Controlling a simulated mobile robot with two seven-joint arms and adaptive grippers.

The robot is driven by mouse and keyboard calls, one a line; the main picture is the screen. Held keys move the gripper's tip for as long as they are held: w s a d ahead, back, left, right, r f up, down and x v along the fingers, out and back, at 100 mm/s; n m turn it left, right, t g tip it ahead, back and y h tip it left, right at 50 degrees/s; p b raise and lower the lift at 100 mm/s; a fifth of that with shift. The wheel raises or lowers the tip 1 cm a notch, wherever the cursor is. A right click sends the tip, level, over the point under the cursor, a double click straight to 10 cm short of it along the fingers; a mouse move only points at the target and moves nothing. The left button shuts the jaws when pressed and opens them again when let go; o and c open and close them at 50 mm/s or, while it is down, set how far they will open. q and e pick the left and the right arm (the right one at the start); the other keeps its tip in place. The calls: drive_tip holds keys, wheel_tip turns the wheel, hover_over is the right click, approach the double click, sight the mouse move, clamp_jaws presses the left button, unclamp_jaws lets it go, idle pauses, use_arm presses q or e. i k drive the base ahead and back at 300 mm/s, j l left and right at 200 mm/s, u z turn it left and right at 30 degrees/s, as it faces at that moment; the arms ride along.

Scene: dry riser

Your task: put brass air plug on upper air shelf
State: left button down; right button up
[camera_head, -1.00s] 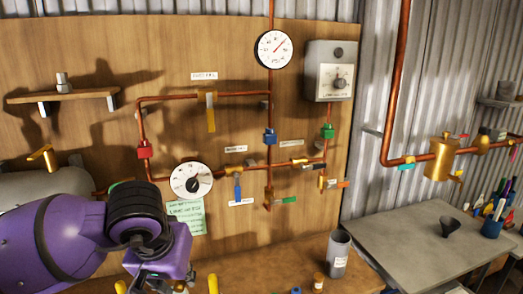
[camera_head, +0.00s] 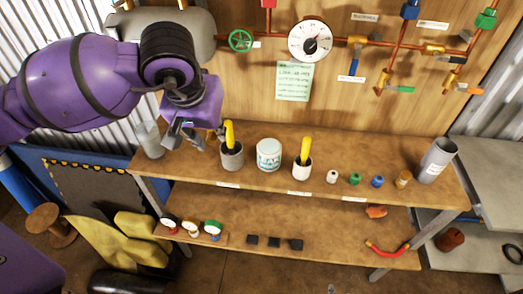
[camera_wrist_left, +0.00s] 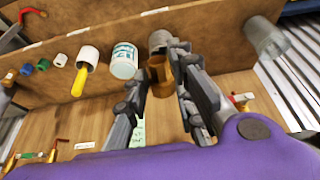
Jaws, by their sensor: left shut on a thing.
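My left gripper (camera_head: 188,132) hangs above the left part of the wooden bench, beside a grey cup (camera_head: 232,158) with a yellow handle in it. In the left wrist view, its dark fingers (camera_wrist_left: 168,88) are closed on a brass, cup-like piece (camera_wrist_left: 159,74), which I take to be the brass air plug. The fingers hide part of it. No shelf here is readably marked as the upper air shelf. My right gripper is not in view.
The bench top (camera_head: 330,190) holds a glass (camera_head: 150,140), a white tin (camera_head: 269,154), a white cup (camera_head: 302,170), small coloured pieces and a grey canister (camera_head: 436,160). Small gauges (camera_head: 192,229) stand on the lower tier. Pipes and a dial (camera_head: 310,41) are on the wall behind.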

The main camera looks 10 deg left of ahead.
sight(202, 163)
drive_tip(key=i+u, duration=0.1)
drive_tip(key=u, duration=0.3)
drive_tip(key=i+u, duration=0.1)
drive_tip(key=u, duration=0.3)
drive_tip(key=i+l+u, duration=0.1)
drive_tip(key=u, duration=0.3)
drive_tip(key=i+l, duration=0.2)
drive_tip(key=i, duration=0.05)
